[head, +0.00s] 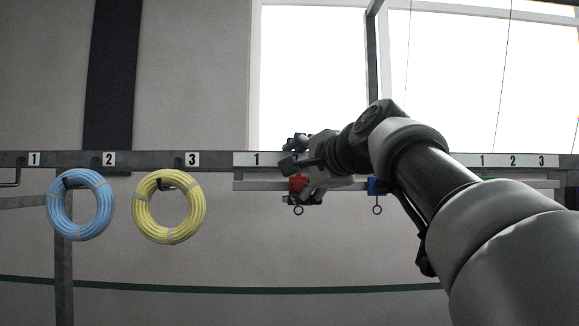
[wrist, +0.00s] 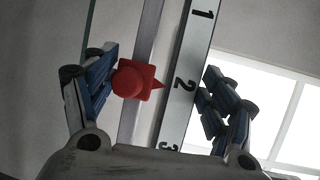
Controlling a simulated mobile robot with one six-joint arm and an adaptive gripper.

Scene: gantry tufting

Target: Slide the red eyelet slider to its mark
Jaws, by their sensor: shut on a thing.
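The red eyelet slider (head: 297,184) sits on the rail below the left number plate (head: 242,159), with its ring hanging beneath. In the wrist view the slider (wrist: 133,80) has a round knob and a pointer aimed right, level with the 2 on the number strip (wrist: 193,50). My gripper (head: 299,180) is at the slider, shut on it. In the wrist view my gripper's (wrist: 160,78) left finger is close beside the knob; the right finger lies beyond the strip. My arm hides part of the plate in the head view.
A blue slider (head: 372,186) with a ring stands right of the red one, partly behind my arm. A green slider (head: 487,177) is mostly hidden farther right. Blue (head: 80,238) and yellow (head: 168,238) coils hang on hooks at left. Open space lies below the rail.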

